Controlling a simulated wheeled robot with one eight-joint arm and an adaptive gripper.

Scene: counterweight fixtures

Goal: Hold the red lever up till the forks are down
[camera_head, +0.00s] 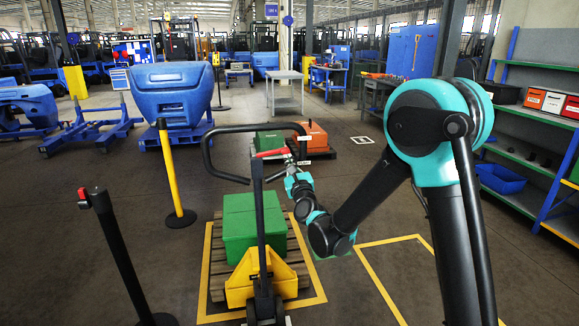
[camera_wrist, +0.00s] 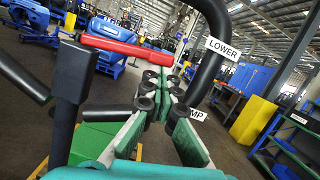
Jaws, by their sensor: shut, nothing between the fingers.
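The red lever (camera_head: 271,153) sticks out to the right from the top of the pallet jack's black handle post (camera_head: 258,200), inside the black loop handle (camera_head: 207,155). In the wrist view the red lever (camera_wrist: 112,46) runs from the post to just left of my fingertips. My gripper (camera_head: 291,163) is shut and empty at the lever's right end; in the wrist view its fingers (camera_wrist: 168,78) point forward. I cannot tell whether they touch the lever. The yellow jack body (camera_head: 262,280) stands at the pallet's near end. The forks are hidden.
A wooden pallet (camera_head: 217,283) with green boxes (camera_head: 253,222) sits in a yellow floor outline. Signs, one reading LOWER (camera_wrist: 222,48), show near the handle. A yellow post (camera_head: 171,172) and a black post (camera_head: 118,245) stand left. Shelving (camera_head: 530,170) is at right.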

